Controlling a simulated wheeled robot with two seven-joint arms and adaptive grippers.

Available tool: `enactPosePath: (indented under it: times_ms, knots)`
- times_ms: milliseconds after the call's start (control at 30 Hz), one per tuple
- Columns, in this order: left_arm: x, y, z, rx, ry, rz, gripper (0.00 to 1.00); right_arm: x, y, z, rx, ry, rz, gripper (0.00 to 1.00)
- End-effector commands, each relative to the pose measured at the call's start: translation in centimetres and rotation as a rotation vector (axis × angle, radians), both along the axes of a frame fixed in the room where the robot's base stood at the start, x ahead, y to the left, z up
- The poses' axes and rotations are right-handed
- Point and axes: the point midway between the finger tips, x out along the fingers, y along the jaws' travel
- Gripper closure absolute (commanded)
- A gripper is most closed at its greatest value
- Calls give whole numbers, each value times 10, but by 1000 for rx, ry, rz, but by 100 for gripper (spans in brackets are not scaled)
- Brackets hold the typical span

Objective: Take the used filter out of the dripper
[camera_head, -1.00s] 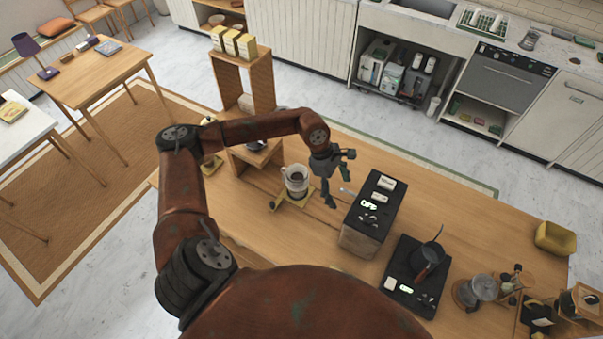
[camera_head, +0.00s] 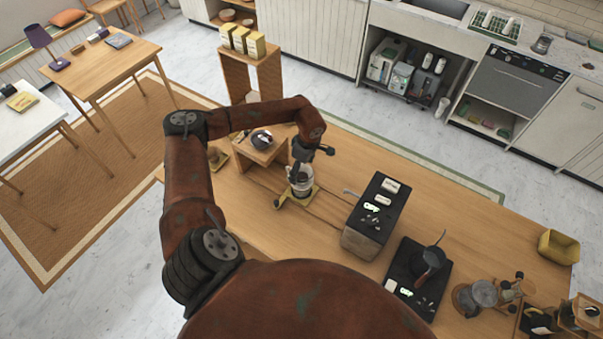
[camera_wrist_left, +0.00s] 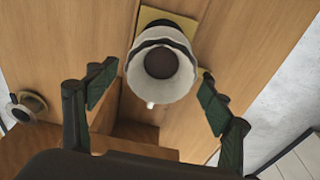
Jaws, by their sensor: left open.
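The white dripper (camera_wrist_left: 150,104) is in the middle of the left wrist view, seen from above, with a small tab on its near rim. The pale used filter (camera_wrist_left: 180,84) lines it, with a dark brown round patch of grounds (camera_wrist_left: 160,63) at its centre. In the head view the dripper assembly (camera_head: 301,187) stands on a yellow base (camera_head: 283,202), its top partly hidden by my gripper. My left gripper (camera_head: 308,154) is above it, pointing down. In the left wrist view its fingers (camera_wrist_left: 158,75) are spread, one each side of the dripper, holding nothing.
A black-topped box (camera_head: 378,205) is to the right, then a black scale with a small pot (camera_head: 428,262). The counter between dripper and box is mostly clear.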

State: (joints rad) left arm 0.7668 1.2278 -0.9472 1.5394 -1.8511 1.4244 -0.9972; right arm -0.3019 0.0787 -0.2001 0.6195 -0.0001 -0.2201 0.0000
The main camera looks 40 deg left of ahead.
Motion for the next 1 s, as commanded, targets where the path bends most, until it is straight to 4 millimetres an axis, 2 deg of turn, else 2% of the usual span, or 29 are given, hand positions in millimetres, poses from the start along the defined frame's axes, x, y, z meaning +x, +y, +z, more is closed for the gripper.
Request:
enactPosePath:
  times_ms: [267, 700, 1000]
  knots:
    - [1, -1, -3, -2, -1, -2, 27, 0, 0, 0, 0, -1, 0, 60]
    - [0, -1, -4, -1, 0, -2, 55, 2, -1, 0, -1, -3, 1, 60]
    - [0, -1, -5, -1, 1, -2, 56, 2, -2, 0, -2, -2, 1, 60]
